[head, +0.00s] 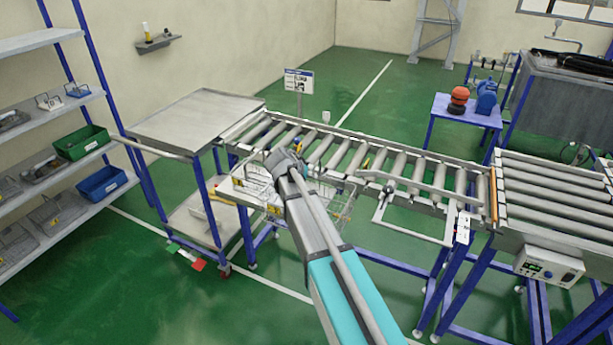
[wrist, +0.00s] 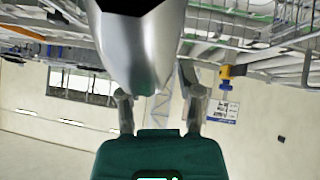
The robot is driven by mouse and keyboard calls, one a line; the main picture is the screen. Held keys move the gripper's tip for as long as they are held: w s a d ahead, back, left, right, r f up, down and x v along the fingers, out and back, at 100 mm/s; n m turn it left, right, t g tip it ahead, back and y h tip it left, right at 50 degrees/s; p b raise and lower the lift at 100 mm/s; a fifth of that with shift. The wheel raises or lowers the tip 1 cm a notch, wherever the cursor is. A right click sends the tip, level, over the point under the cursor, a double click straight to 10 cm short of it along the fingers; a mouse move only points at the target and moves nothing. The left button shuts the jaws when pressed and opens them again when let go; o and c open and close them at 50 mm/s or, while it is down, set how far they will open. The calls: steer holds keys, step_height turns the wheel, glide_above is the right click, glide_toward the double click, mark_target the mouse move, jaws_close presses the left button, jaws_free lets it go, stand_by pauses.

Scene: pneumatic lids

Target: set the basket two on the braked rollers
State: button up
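A wire basket (head: 343,207) with small yellow tags shows behind and on both sides of my gripper, at the near edge of the roller conveyor (head: 345,150). I cannot read its number or tell whether it is held or resting. My gripper (head: 285,160) is at the basket in the head view, and its fingertips are hidden there. In the wrist view, two grey finger links stand apart on a dark green body (wrist: 160,155). A large silver shape (wrist: 140,45) lies between them and hides the tips. No basket shows clearly there. I cannot tell which rollers are braked.
A steel-topped table (head: 195,120) adjoins the conveyor's left end. A bent metal frame (head: 415,236) juts from its near side. Another roller section (head: 555,190) with a control box (head: 548,266) stands right. Shelves hold a green bin (head: 82,142) and a blue bin (head: 102,183).

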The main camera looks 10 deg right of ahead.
steer(key=shift+r, duration=0.2)
steer(key=shift+s+a+r+p, duration=0.3)
steer(key=shift+r+p, duration=0.15)
steer(key=shift+p, duration=0.2)
steer(key=p+v, duration=0.7)
steer(key=v, duration=0.3)
steer(key=shift+s+a+r, duration=0.2)
steer(key=shift+s, duration=0.05)
steer(key=s+d+f+n+g+y, duration=0.2)
steer(key=s, duration=0.6)
steer(key=s+d+f+n+g+y, duration=0.1)
steer(key=s+d+n+g+y, duration=0.1)
steer(key=s, duration=0.6)
steer(key=s+d+f+n+g+y, duration=0.2)
steer(key=s, duration=0.6)
steer(key=shift+d+f+y, duration=0.3)
steer(key=shift+f+y, duration=0.05)
steer(key=shift+y, duration=0.05)
